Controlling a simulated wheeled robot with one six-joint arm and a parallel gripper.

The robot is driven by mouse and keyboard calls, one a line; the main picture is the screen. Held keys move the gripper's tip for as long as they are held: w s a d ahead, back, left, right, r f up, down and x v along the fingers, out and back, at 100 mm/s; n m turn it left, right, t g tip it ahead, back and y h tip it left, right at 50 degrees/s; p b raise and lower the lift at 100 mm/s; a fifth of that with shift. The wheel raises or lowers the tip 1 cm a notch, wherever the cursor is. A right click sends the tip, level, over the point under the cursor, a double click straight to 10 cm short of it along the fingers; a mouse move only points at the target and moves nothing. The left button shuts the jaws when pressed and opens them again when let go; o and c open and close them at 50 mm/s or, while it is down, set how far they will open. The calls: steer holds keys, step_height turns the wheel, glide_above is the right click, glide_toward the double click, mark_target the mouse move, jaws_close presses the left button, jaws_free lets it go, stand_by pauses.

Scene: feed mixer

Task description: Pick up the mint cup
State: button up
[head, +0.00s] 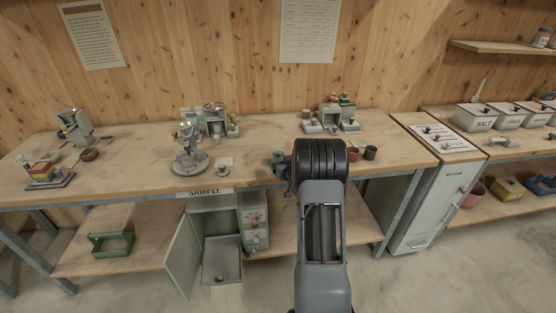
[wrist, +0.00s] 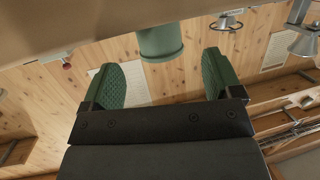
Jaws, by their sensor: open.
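A green cup (head: 277,157), which looks like the mint cup, stands near the front edge of the workbench (head: 235,180), just left of my wrist in the head view. In the wrist view the green cup (wrist: 160,42) appears at the top centre, upside down in the picture. My gripper (wrist: 163,75) is open, with its two green ribbed fingers on either side of the picture. The cup lies beyond the fingertips and roughly centred between them, with nothing held. In the head view my arm hides most of the gripper.
A dark red cup (head: 353,154) and a brown cup (head: 370,152) stand right of my arm. An open cabinet door (head: 183,256) hangs below the bench.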

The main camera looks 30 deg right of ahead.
mark_target(280, 159)
steer(key=shift+p+x, duration=0.65)
steer(key=shift+x, duration=2.35)
steer(key=c, duration=1)
steer(key=shift+s+b, duration=0.15)
steer(key=shift+b, duration=0.25)
